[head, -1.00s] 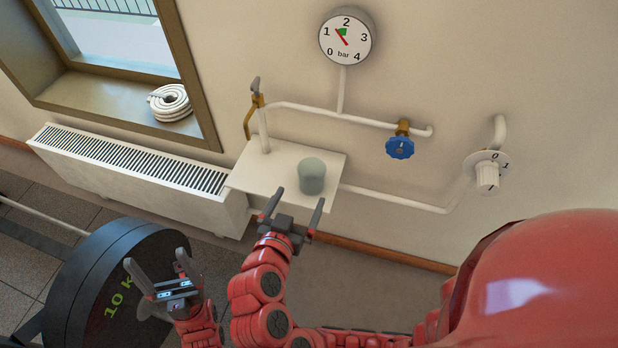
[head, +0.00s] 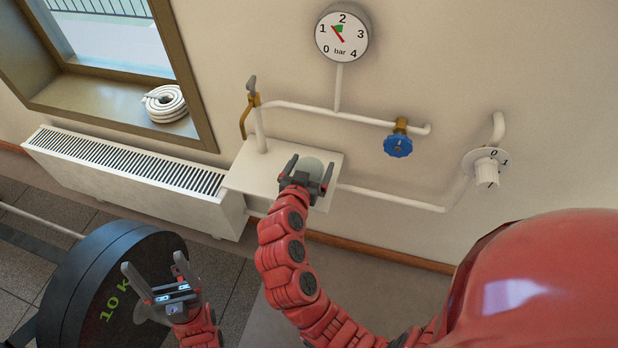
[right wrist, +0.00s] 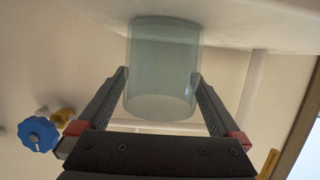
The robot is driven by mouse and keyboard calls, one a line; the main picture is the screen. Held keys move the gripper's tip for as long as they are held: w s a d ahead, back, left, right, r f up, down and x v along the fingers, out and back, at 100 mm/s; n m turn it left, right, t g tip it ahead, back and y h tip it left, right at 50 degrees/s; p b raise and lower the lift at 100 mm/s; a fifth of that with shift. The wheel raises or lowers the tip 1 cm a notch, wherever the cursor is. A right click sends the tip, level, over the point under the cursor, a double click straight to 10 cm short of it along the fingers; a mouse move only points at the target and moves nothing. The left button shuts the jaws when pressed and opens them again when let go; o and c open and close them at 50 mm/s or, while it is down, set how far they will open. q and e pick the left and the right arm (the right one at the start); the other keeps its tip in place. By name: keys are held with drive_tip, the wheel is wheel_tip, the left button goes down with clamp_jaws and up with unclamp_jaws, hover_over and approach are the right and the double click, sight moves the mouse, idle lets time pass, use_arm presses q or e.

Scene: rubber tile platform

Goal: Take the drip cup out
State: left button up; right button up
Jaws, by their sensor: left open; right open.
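The drip cup (head: 314,167) is a translucent grey-green cylinder on the white shelf (head: 248,174), partly hidden by my right gripper in the head view. In the right wrist view, where the shelf is at the top, the drip cup (right wrist: 161,60) shows between the fingers. My right gripper (head: 310,163) is open, with one finger on each side of the cup. I cannot tell whether either finger touches it. My left gripper (head: 152,272) is open and empty, low at the left, away from the shelf.
A brass tap (head: 252,100) rises at the shelf's left. Pipes, a gauge (head: 342,37), a blue valve wheel (head: 398,146) and a white dial (head: 486,170) are on the wall. A radiator (head: 120,175) stands left. A black weight disc (head: 110,290) is beside my left gripper.

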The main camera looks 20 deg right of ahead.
drive_tip(key=shift+w+d+f, duration=0.15)
drive_tip(key=shift+w+d, duration=0.15)
drive_tip(key=shift+w, duration=0.2)
drive_tip(key=c, duration=1.2)
drive_tip(key=shift+c, duration=0.2)
